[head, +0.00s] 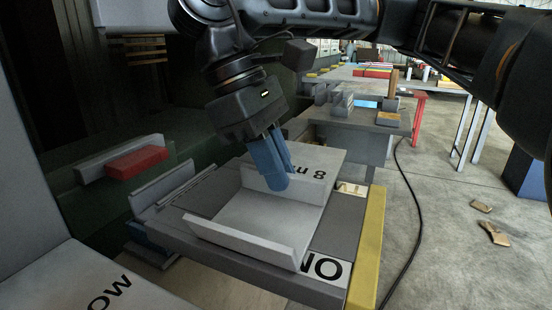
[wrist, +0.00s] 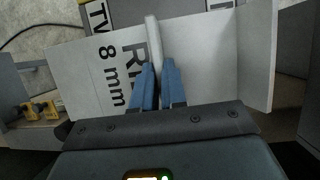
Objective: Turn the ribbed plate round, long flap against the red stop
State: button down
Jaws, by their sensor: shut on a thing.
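The ribbed plate (head: 246,215) is light grey, with an upturned flap (head: 245,242) along its near edge and an upright rib across its middle. The part beyond the rib is flat and lettered "8 m"; the lettering also shows in the wrist view (wrist: 88,75). My gripper (head: 276,183) is shut on the rib (wrist: 153,40), with blue fingers on either side of it. The plate is level over the grey bench; I cannot tell whether it touches it. A red block (head: 137,162), apparently the stop, sits at the left against a grey ledge, apart from the plate.
The bench has a yellow right edge (head: 367,250) and a white lettered label (head: 326,269). A grey upright strip (head: 160,190) stands left of the plate. A light grey lettered surface (head: 70,285) is at the near left. A black cable crosses the open floor at right.

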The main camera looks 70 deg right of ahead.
jog(key=shift+f, duration=0.3)
jog(key=c, duration=1.1)
grip_release()
jog(key=v, duration=0.7)
jog(key=shift+r+p, duration=0.4)
jog(key=shift+w, duration=0.1)
